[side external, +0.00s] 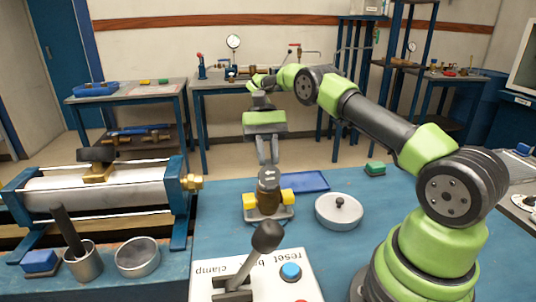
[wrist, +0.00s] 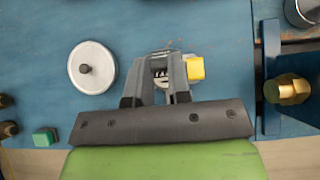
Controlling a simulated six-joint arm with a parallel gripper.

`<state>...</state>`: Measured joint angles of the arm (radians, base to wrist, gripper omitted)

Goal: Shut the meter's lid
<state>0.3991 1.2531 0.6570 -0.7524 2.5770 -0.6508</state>
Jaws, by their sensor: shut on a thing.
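The water meter (side external: 268,198), a brown brass body with yellow end caps, stands upright on a grey base on the blue bench. A pale marking shows on its top. My gripper (side external: 267,162) points down at the meter's top, its fingers close together. In the wrist view my gripper (wrist: 164,62) has a finger on each side of the meter's pale top, and a yellow cap (wrist: 195,68) shows beside it. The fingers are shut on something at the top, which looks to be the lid. The lid's outline is mostly hidden by the fingers, so its angle cannot be told.
A round pale pot with a black knob (side external: 340,211) stands right of the meter. A blue tray (side external: 305,182) and green block (side external: 375,168) lie behind. The clamp lever box (side external: 258,280) is in front.

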